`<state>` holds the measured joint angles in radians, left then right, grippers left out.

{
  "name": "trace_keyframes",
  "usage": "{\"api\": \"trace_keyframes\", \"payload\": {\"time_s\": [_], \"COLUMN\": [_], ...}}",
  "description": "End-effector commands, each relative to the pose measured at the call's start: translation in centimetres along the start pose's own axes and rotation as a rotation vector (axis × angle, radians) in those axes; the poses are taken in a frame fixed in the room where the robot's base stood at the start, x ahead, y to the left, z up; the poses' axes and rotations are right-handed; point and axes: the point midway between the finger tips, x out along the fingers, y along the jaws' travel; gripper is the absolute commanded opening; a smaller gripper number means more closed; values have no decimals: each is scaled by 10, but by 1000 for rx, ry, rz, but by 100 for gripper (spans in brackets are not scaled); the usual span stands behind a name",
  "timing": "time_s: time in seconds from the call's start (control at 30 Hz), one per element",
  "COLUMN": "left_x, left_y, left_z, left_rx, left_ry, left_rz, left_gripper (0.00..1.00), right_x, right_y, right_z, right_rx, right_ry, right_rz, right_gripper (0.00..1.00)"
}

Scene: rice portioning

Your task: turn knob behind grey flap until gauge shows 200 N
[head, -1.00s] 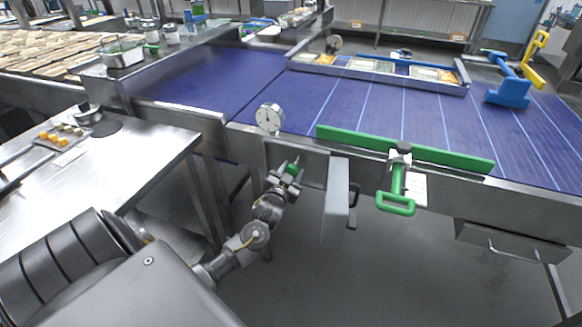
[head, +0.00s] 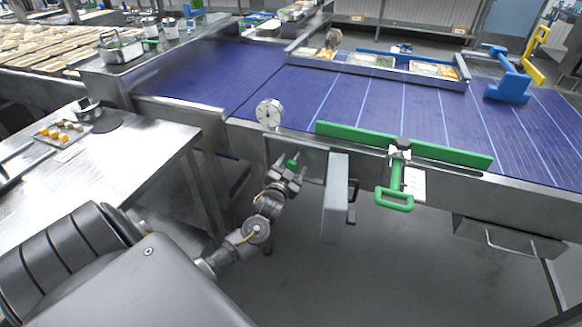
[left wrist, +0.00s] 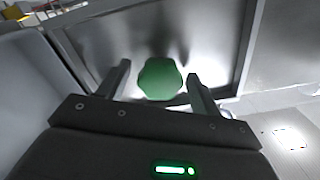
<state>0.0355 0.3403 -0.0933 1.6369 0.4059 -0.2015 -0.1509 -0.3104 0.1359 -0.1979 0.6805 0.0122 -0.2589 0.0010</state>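The green knob (head: 292,164) sits in the recess under the belt's front edge. In the left wrist view the knob (left wrist: 160,78) lies between my two fingers, with a visible gap on each side. My left gripper (head: 289,163) is open around or just in front of the knob; its exact depth is hard to tell. The grey flap (head: 336,198) stands swung open, right of the gripper. The round white gauge (head: 269,113) stands above the recess; its dial is too small to read. My right gripper is not in view.
A green bar (head: 350,135) with a green handle (head: 394,200) is right of the flap. A steel table (head: 130,165) stands at the left. The blue belt (head: 390,110) carries a tray of food packs at the back. The floor below the recess is clear.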

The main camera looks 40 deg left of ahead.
Motion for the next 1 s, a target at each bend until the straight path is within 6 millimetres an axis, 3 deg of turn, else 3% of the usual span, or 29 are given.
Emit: {"api": "trace_keyframes", "payload": {"time_s": [0.27, 0.37, 0.7, 1.0], "left_x": [-4, -16, -82, -108], "left_y": [1, 1, 1, 0], "left_z": [1, 1, 2, 0], "left_rx": [0, 0, -1, 0], "left_ry": [-2, -2, -3, 0], "left_rz": [2, 3, 2, 0], "left_gripper": [65, 65, 65, 65], "right_x": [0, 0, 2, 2], "right_y": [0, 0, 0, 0], "right_z": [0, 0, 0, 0], "right_rx": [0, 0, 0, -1], "right_ry": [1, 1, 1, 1], "right_rz": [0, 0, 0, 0], "right_gripper": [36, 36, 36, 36]}}
